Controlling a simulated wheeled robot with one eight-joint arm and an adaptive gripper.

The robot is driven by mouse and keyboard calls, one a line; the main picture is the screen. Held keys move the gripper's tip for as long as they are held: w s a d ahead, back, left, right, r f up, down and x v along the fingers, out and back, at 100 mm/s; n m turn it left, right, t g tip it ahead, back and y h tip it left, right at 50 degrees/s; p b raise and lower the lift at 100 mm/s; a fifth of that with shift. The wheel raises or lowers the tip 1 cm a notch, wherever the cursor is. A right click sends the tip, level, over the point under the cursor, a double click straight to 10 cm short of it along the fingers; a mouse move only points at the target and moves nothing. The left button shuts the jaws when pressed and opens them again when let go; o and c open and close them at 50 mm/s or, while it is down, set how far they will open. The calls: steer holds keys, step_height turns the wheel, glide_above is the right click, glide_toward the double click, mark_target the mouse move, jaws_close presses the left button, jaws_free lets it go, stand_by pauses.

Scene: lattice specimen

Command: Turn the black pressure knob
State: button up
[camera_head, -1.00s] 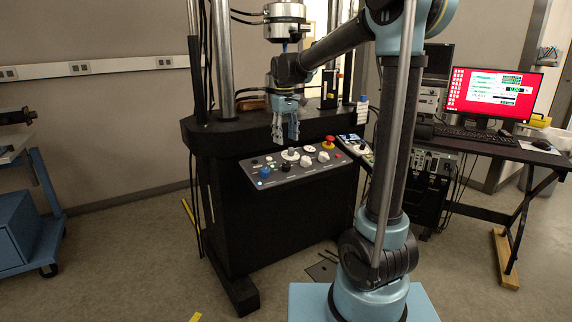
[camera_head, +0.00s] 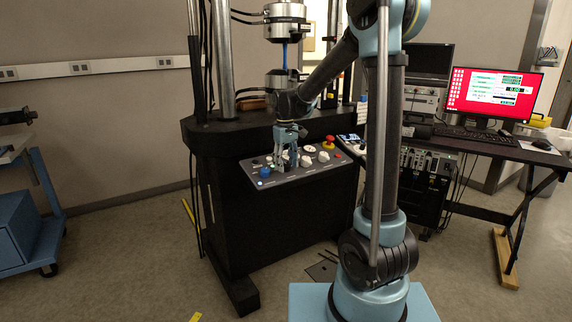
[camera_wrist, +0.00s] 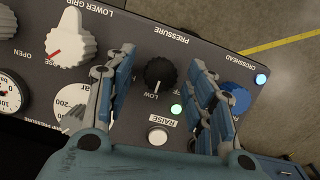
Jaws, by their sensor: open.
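The black pressure knob (camera_wrist: 159,73) stands on the sloped control panel (camera_wrist: 200,48) under the label PRESSURE, with LOW printed beside it. In the wrist view it lies between the two spread fingers of my gripper (camera_wrist: 162,85), a little beyond their tips or level with them; I cannot tell the exact depth. No finger visibly touches it. In the head view my gripper (camera_head: 290,165) hangs over the left half of the panel, fingers pointing down, and hides the knob.
A blue knob (camera_wrist: 235,98) is close beside the right finger. A white lever knob (camera_wrist: 70,38) and a dial gauge (camera_wrist: 72,98) are left of the left finger. A white RAISE button (camera_wrist: 157,136) is below. A red emergency button (camera_head: 328,142) stands farther right.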

steer(key=c, duration=1.1)
steer(key=shift+o, duration=0.2)
steer(key=shift+m, duration=0.3)
steer(key=m+y, duration=0.1)
steer(key=m, duration=0.3)
steer(key=shift+d+g, duration=0.15)
steer(key=shift+g, duration=0.15)
steer(key=m, duration=0.2)
steer(key=m+y, duration=0.1)
steer(key=m, duration=0.1)
steer(key=shift+m+y, duration=0.3)
steer(key=shift+m, duration=0.1)
steer(key=o, duration=1.1)
steer(key=shift+c, duration=0.2)
